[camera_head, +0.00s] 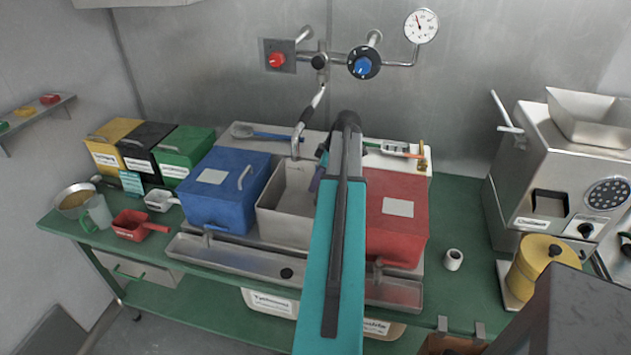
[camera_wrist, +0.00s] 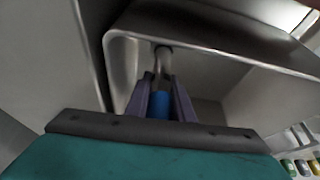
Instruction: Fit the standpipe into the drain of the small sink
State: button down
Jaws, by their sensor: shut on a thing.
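The small sink (camera_head: 284,222) is a pale metal basin between the blue and red boxes. My gripper (camera_head: 318,172) is over its right side, mostly hidden behind my arm in the head view. In the wrist view my gripper's purple fingers (camera_wrist: 163,98) are shut on the standpipe (camera_wrist: 160,103), which shows a blue part between them. A grey metal end shows beyond the fingertips. The sink's rim and walls (camera_wrist: 122,75) surround the fingers in that view. The drain cannot be made out, and I cannot tell whether the pipe touches it.
A bent tap spout (camera_head: 305,120) hangs over the sink's back. The blue box (camera_head: 222,190) stands left, the red box (camera_head: 398,215) right. A small white cup-like piece (camera_head: 453,259) stands on the green counter (camera_head: 470,215). The grinder (camera_head: 550,175) stands farther right.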

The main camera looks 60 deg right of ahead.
jog(key=shift+f, duration=0.15)
jog(key=c, duration=1.5)
grip_release()
jog(key=shift+c, duration=0.2)
jog(key=b+v, duration=0.2)
jog(key=v, duration=1)
jog(key=shift+r+b, duration=0.2)
jog(key=shift+b, duration=0.15)
